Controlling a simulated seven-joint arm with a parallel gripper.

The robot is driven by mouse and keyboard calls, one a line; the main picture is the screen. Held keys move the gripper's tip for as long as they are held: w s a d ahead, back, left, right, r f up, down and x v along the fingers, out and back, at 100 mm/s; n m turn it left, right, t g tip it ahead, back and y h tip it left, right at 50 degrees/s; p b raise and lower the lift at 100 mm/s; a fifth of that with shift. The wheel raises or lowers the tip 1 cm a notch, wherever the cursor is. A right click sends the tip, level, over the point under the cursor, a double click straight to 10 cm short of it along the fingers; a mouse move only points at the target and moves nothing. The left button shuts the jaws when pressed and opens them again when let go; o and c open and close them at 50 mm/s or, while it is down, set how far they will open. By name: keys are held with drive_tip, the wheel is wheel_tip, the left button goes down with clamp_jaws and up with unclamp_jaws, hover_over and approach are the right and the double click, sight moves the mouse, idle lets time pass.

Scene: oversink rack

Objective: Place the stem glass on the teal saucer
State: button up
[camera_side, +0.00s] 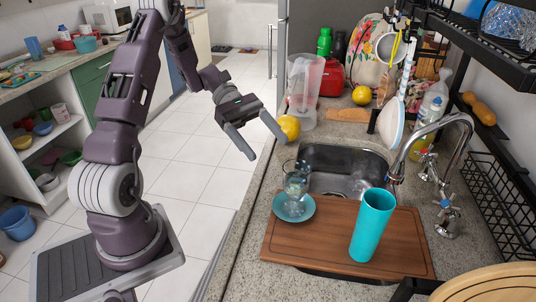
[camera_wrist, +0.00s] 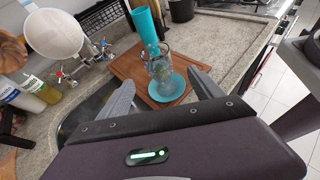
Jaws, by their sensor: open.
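The clear stem glass (camera_side: 297,179) stands upright, with its foot appearing to rest on the teal saucer (camera_side: 281,213). The saucer lies on the left part of the wooden board by the sink. My gripper (camera_side: 267,147) is open and empty, above and to the left of the glass in the side view, apart from it. In the wrist view the glass (camera_wrist: 159,66) and the saucer (camera_wrist: 179,95) show beyond and between my spread fingers (camera_wrist: 160,83). The clear foot is hard to make out against the saucer.
A tall teal cup (camera_side: 372,226) stands on the wooden board (camera_side: 325,235), right of the saucer. The sink (camera_side: 345,170) and its faucet (camera_side: 447,128) lie behind.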

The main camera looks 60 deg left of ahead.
drive_tip(key=s+d+r+m+g+y, duration=0.3)
drive_tip(key=s+d+r+m+y, duration=0.35)
drive_tip(key=d+m, duration=0.2)
drive_tip(key=s+d+r+m+t+y, duration=0.1)
drive_tip(key=s+r+m+t+y, duration=0.1)
drive_tip(key=s+m, duration=0.3)
drive_tip(key=s+d+r+m+t+y, duration=0.1)
drive_tip(key=s+r+m+t+y, duration=0.1)
drive_tip(key=s+m+t+y, duration=0.2)
drive_tip(key=shift+s+d+r+m+t+y, duration=0.2)
drive_tip(key=shift+s+d+m+t+y, duration=0.15)
drive_tip(key=shift+s+m, duration=0.65)
drive_tip(key=shift+s+n, duration=0.25)
